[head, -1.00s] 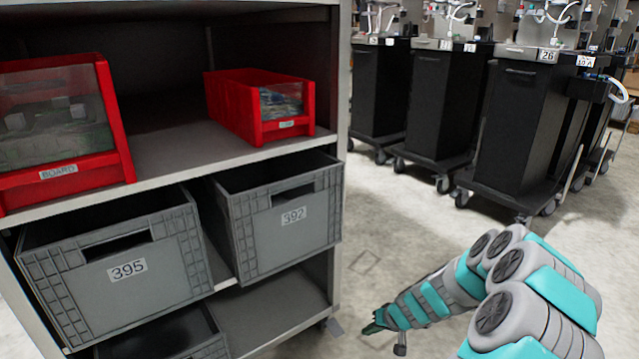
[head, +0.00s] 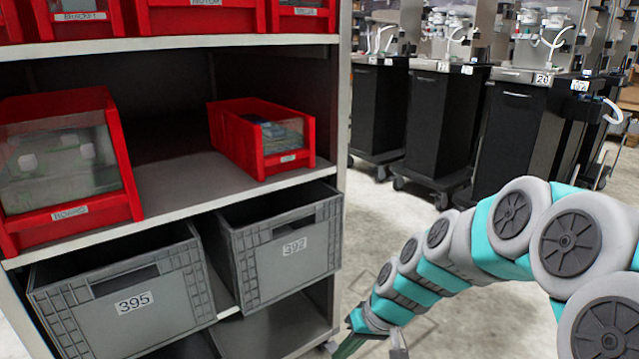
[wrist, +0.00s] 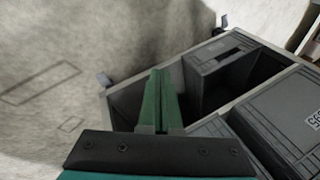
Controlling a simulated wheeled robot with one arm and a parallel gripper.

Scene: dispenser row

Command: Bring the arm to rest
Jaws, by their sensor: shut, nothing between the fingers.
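My gripper (wrist: 160,98) shows in the wrist view with its two green fingers together and nothing between them. In the head view my gripper (head: 368,345) is at the bottom edge, partly cut off, to the right of the shelf's lower part. My grey and teal arm reaches to it from the right side. In the wrist view the fingers overlap the shelf's edge in the picture; I cannot tell how far apart they are.
A grey shelf unit (head: 341,130) stands at left. It holds red bins (head: 262,137), a grey crate marked 395 (head: 130,300) and one marked 392 (head: 285,250). Black wheeled carts (head: 440,115) stand at the back right. Open floor (head: 400,200) lies between.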

